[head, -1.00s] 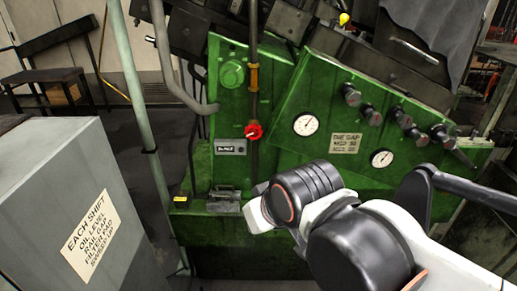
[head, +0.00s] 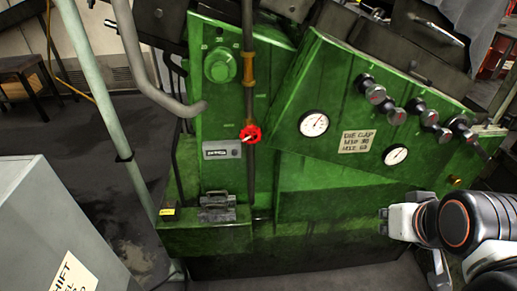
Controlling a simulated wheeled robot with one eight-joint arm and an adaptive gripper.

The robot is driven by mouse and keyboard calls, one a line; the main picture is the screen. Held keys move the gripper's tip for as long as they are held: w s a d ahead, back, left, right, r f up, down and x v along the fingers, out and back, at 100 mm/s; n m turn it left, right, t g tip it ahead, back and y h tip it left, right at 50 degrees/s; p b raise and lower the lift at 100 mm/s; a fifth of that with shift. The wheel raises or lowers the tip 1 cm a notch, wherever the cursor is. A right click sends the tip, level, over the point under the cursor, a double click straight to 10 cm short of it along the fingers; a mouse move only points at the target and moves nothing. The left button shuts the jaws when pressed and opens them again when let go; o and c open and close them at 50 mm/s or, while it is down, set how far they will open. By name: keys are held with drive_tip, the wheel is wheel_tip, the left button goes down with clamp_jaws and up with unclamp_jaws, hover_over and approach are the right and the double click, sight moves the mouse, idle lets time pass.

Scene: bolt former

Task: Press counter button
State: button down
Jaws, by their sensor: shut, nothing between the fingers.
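The counter (head: 222,149) is a small grey box with a dark digit window, fixed to the green machine's front panel left of centre. Its digits are too small to read, and I cannot make out a separate button on it. My gripper (head: 384,221) is at the lower right, pale with dark tips pointing left. It looks shut and empty. It is well to the right of the counter and lower in the picture, apart from it.
A red valve handle (head: 251,134) and vertical pipe are just right of the counter. A green knob (head: 220,65) is above it. Gauges (head: 314,124) and black knobs line the right panel. A grey cabinet (head: 50,225) stands at left, beside a pale post (head: 101,100).

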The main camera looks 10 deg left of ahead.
sight(235, 153)
drive_tip(key=w+a+f+m+t+y+b, duration=0.1)
drive_tip(key=w+a+f+m+y+b, duration=0.2)
drive_tip(key=w+a, duration=0.65)
drive_tip(key=w+a+f+m+y+b, duration=0.1)
drive_tip(key=w+a+f+m+y, duration=0.25)
drive_tip(key=w+a, duration=0.55)
drive_tip(key=a+f+m+y, duration=0.2)
drive_tip(key=a+f, duration=0.1)
drive_tip(key=a, duration=0.5)
drive_tip(key=s+a+f+m+y+b, duration=0.1)
drive_tip(key=a+f+m+y, duration=0.1)
drive_tip(key=a, duration=0.7)
drive_tip(key=shift+a+f+g, duration=0.2)
drive_tip(key=shift+f+g, duration=0.1)
drive_tip(key=shift+f, duration=0.15)
drive_tip(key=shift+m, duration=0.25)
drive_tip(key=w+a, duration=0.2)
drive_tip(key=w, duration=0.6)
drive_tip(key=shift+w, duration=0.25)
drive_tip(key=shift+w, duration=0.1)
